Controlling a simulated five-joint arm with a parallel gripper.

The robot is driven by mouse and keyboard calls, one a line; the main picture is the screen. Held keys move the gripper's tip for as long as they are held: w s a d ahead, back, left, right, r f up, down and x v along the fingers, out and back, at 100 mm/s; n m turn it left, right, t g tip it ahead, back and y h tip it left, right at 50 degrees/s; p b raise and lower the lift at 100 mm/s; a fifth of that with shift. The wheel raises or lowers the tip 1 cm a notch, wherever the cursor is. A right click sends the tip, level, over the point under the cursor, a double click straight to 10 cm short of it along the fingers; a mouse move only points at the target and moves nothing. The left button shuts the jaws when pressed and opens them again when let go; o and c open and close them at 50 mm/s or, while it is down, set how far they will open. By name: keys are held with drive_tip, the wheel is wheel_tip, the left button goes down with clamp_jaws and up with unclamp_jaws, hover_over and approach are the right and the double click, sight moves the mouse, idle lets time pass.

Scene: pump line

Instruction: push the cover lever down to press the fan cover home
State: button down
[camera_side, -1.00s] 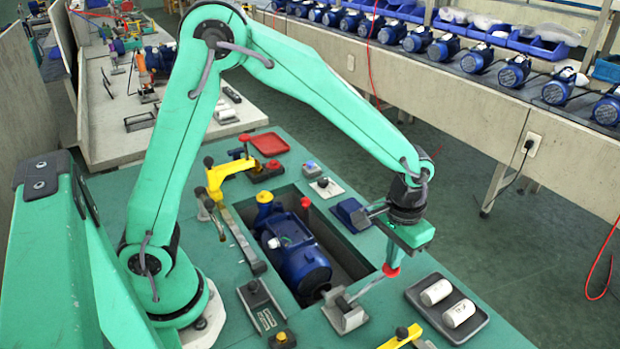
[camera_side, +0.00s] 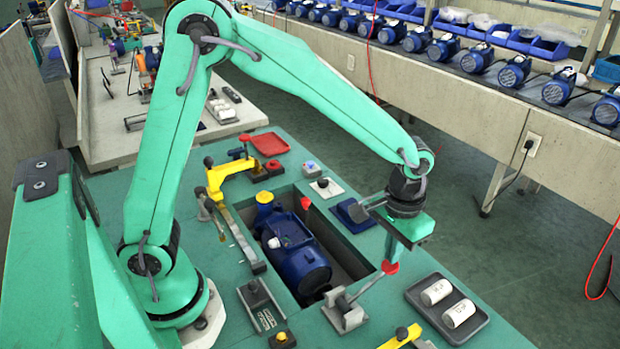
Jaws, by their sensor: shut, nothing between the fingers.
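The blue pump motor (camera_side: 305,268) lies in the rectangular pit of the green bench. Its rounded end, at the lever side, looks like the fan cover; I cannot tell how far it is seated. The cover lever (camera_side: 366,286) rises at a slant from a grey metal base (camera_side: 345,312) at the pit's front edge. It ends in a red knob (camera_side: 390,268). My gripper (camera_side: 393,258) points down and is shut, with nothing held. Its tips are right at the top of the red knob; whether they touch it I cannot tell.
A dark tray (camera_side: 413,291) with two white cylinders stands right of the lever. Yellow clamps stand left of the pit (camera_side: 219,180) and at the front (camera_side: 400,338). A red tray (camera_side: 269,144) lies at the back.

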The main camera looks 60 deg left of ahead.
drive_tip(key=shift+r, duration=0.15)
drive_tip(key=shift+r, duration=2.35)
drive_tip(key=s+a+r+t, duration=0.2)
drive_tip(key=s+a+r, duration=0.2)
drive_tip(key=s+a, duration=0.3)
drive_tip(key=s+a+r+t, duration=0.3)
drive_tip(key=s+a+r, duration=0.2)
drive_tip(key=s+a, duration=0.3)
drive_tip(key=shift+s+r+t, duration=0.2)
drive_tip(key=shift+s+t, duration=0.1)
drive_tip(key=shift+s, duration=0.3)
